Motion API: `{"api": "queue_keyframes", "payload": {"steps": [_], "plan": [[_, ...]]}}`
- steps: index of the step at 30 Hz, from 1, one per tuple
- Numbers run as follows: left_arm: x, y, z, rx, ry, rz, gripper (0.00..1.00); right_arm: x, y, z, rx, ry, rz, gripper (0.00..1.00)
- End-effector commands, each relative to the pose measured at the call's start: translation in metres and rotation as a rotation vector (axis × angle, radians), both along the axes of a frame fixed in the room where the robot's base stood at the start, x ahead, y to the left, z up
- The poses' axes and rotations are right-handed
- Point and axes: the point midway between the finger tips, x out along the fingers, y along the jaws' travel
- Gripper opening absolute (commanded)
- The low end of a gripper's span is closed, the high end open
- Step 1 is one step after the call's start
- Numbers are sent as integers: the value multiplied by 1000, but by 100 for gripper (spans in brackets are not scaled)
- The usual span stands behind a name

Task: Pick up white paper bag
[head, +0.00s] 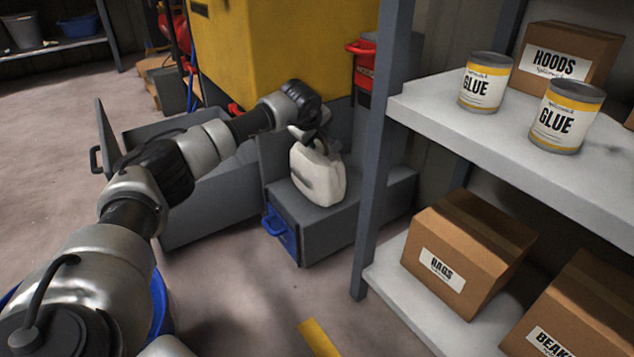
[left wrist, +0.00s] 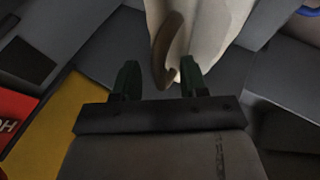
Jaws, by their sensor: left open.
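The white paper bag (head: 318,175) stands upright on a low grey box in the middle of the head view. In the left wrist view the bag (left wrist: 215,25) shows at the top, with a brown curved handle (left wrist: 168,50) hanging toward my fingers. My left gripper (head: 312,132) is at the top of the bag. In the left wrist view the left gripper (left wrist: 158,78) is open, and the handle's lower end appears between its two dark fingertips. I cannot tell whether the fingers touch the handle. My right gripper is not in view.
The grey box (head: 345,215) has a blue front part (head: 280,235). An open grey container (head: 205,205) stands to its left. A yellow cabinet (head: 280,50) is behind. A shelf (head: 500,125) with glue cans and cartons (head: 468,250) closes off the right.

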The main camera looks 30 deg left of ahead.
Motion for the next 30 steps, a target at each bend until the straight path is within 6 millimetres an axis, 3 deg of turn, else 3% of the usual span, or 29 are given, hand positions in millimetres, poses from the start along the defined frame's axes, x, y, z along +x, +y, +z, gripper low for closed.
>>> {"api": "queue_keyframes", "payload": {"steps": [2,11,19,30], "plan": [[4,0,-8,-1,-1,1,43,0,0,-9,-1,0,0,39],[6,1,-7,0,-1,0,43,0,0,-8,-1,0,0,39],[6,1,-7,0,-1,0,2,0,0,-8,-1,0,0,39],[6,1,-7,-1,-1,1,0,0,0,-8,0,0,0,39]]}}
